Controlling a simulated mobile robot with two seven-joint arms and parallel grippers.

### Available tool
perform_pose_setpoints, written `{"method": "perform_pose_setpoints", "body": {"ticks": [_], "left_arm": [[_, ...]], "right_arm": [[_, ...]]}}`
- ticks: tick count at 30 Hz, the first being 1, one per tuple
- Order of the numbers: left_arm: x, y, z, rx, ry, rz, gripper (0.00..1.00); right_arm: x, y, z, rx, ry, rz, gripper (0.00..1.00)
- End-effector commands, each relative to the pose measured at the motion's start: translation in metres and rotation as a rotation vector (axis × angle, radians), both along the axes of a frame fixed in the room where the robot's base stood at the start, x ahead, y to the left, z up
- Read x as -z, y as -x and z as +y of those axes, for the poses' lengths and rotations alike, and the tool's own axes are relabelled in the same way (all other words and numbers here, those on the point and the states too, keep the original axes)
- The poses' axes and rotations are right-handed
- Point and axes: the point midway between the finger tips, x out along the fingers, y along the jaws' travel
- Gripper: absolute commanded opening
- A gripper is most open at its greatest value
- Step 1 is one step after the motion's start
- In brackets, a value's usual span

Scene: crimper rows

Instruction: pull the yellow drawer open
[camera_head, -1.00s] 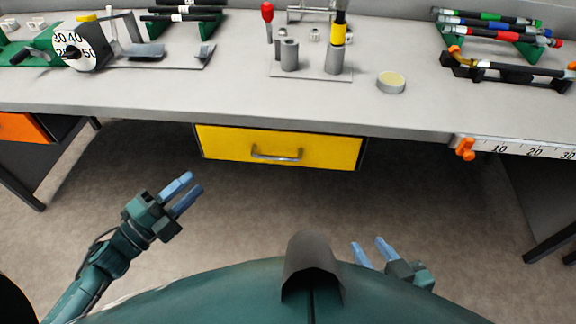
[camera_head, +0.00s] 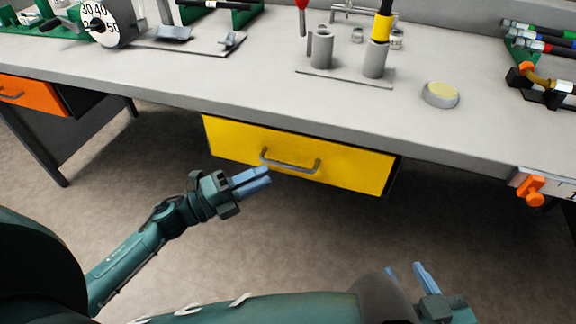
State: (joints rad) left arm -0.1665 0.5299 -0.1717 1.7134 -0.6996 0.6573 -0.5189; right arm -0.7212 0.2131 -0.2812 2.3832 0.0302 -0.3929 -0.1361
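The yellow drawer (camera_head: 350,165) hangs under the front of the grey bench, its front close below the bench edge. It appears closed. A grey bar handle (camera_head: 290,166) runs across its front. My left gripper (camera_head: 269,174) points right, its blue fingertips just below and in front of the handle's left end in the picture. Whether it touches the handle is unclear. Its fingers look close together from this angle, and the gap between them is hard to judge. My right gripper (camera_head: 404,268) is low at the bottom, fingers apart and empty, away from the drawer.
The bench top (camera_head: 250,85) overhangs the drawer. An orange drawer (camera_head: 35,94) is at left. An orange clamp (camera_head: 532,189) sits on the bench's front edge at right. A round yellow-topped disc (camera_head: 440,94) and a fixture plate (camera_head: 345,76) stand above. The floor below is clear.

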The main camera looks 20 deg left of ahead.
Motion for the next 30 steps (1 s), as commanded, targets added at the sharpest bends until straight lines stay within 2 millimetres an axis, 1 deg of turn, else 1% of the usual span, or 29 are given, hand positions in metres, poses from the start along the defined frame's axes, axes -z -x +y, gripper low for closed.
{"method": "perform_pose_setpoints", "body": {"ticks": [1, 3, 6, 10, 15, 23, 30], "left_arm": [[-0.002, -0.008, -0.009, 0.001, 0.003, -0.004, 0.32], [-0.004, -0.018, -0.019, 0.000, 0.002, -0.003, 0.32], [-0.006, -0.029, -0.032, 0.000, 0.001, -0.003, 0.32], [-0.008, -0.040, -0.043, -0.001, 0.002, 0.000, 0.32], [-0.008, -0.046, -0.050, -0.001, 0.001, 0.001, 0.32], [-0.008, -0.047, -0.051, -0.001, 0.001, 0.002, 0.32], [-0.008, -0.047, -0.051, -0.001, 0.000, 0.001, 0.14]], "right_arm": [[0.001, 0.000, 0.000, 0.000, 0.000, -0.002, 0.36], [0.001, 0.000, 0.000, 0.000, 0.000, -0.005, 0.36], [0.001, -0.001, 0.000, -0.001, 0.000, -0.009, 0.36], [0.000, -0.001, 0.000, 0.000, -0.001, -0.013, 0.36], [0.000, -0.001, 0.000, 0.001, -0.001, -0.016, 0.36], [0.000, -0.001, 0.000, 0.000, -0.002, -0.018, 0.36], [0.000, -0.001, 0.000, 0.000, -0.002, -0.018, 0.36]]}}
